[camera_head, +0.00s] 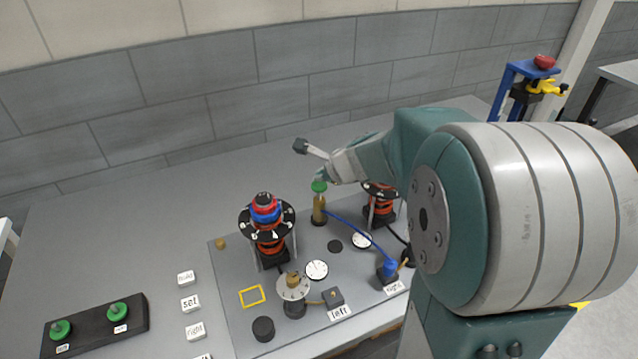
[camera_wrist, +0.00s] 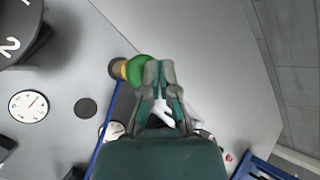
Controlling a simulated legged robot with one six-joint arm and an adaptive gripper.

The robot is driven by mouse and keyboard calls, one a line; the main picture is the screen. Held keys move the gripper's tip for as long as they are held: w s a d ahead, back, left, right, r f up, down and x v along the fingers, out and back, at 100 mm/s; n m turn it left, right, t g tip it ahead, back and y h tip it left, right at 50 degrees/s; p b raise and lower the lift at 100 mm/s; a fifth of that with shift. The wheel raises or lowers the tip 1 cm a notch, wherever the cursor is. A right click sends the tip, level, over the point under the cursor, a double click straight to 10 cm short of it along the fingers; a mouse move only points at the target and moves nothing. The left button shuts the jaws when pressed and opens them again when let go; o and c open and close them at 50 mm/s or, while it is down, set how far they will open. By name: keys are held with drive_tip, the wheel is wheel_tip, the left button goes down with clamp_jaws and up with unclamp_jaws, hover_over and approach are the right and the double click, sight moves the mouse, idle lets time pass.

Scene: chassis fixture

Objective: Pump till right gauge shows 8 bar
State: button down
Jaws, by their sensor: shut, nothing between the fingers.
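A brass pump (camera_head: 319,208) with a green knob (camera_head: 319,186) stands upright at the back of the grey panel. My gripper (camera_wrist: 158,66) is shut and empty. In the wrist view its fingertips are right beside the green knob (camera_wrist: 138,68); I cannot tell whether they touch it. One white gauge (camera_head: 361,240) lies right of a dark disc, nearer the "right" label (camera_head: 393,288); it is partly hidden by my gripper in the wrist view (camera_wrist: 115,130). Another gauge (camera_head: 317,270) lies nearer the "left" label (camera_head: 340,312). I cannot read pressures on either.
A blue hose (camera_head: 352,227) runs from the pump to a blue fitting (camera_head: 388,268). Red-and-black ringed towers stand left (camera_head: 268,225) and right (camera_head: 380,207) of the pump. A black block with two green knobs (camera_head: 97,323) lies front left. The table's back left is clear.

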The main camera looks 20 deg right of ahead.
sight(320, 186)
drive_tip(key=shift+r, duration=0.3)
drive_tip(key=shift+r, duration=2.5)
drive_tip(key=shift+s+a, duration=0.15)
drive_tip(key=s+a+r+n+g, duration=0.2)
drive_tip(key=s+a+n, duration=0.8)
drive_tip(key=s+n, duration=0.35)
drive_tip(key=s+f+n+g+h, duration=0.1)
drive_tip(key=s+n, duration=1)
drive_tip(key=shift+f+h, duration=0.25)
drive_tip(key=shift+h, duration=0.15)
